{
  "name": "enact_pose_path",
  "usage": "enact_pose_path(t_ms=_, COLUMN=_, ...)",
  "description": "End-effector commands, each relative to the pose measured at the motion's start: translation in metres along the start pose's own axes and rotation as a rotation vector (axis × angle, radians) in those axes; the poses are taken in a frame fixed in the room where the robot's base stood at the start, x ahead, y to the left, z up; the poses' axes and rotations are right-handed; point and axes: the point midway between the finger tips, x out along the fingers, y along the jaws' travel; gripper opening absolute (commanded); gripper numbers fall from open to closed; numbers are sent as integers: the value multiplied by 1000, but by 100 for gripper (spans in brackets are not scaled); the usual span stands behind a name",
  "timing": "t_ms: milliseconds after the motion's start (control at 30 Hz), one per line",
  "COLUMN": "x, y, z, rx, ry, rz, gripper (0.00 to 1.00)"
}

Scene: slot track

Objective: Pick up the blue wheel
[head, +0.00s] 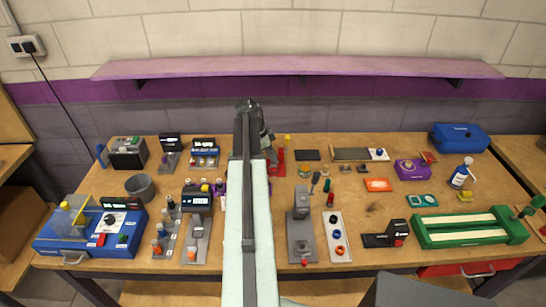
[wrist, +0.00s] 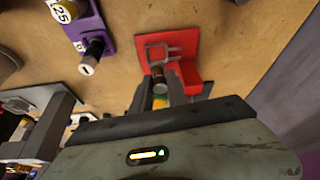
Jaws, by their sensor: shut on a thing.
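My gripper (head: 268,138) is at the end of my arm, over the back middle of the table. In the wrist view, its fingers (wrist: 160,88) are closed around a small dark cylindrical piece (wrist: 160,73), beside a red bracket (wrist: 185,50) with a metal loop. I cannot tell whether this piece is a wheel; no blue shows on it. In the head view, a small round blue piece (head: 379,153) sits on the white end of a long track at the back right. A dark blue ring (head: 337,233) lies on a pale plate. I cannot tell which is the blue wheel.
My arm hides part of the middle of the table. A green slotted tray (head: 421,233), a blue toolbox (head: 459,136) and a purple box (head: 411,169) stand right. A blue machine (head: 52,245) and a grey cup (head: 140,187) stand left. A purple shelf (head: 300,67) overhangs the back.

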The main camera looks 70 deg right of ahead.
Motion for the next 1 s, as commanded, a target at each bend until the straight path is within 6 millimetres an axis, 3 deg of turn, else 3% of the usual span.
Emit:
enact_pose_path(t_ms=33, x=-1, y=17, z=2, rx=0, ry=0, rz=1, gripper=0)
enact_pose_path(t_ms=200, x=-6, y=59, z=5, rx=-1, ry=0, rz=1, gripper=0)
enact_pose_path(t_ms=500, x=-15, y=126, z=11, rx=-2, ry=0, rz=0, gripper=0)
enact_pose_path(t_ms=700, x=-19, y=152, z=13, rx=-2, ry=0, rz=0, gripper=0)
enact_pose_path(t_ms=1000, x=-26, y=157, z=11, rx=-2, ry=0, rz=0, gripper=0)
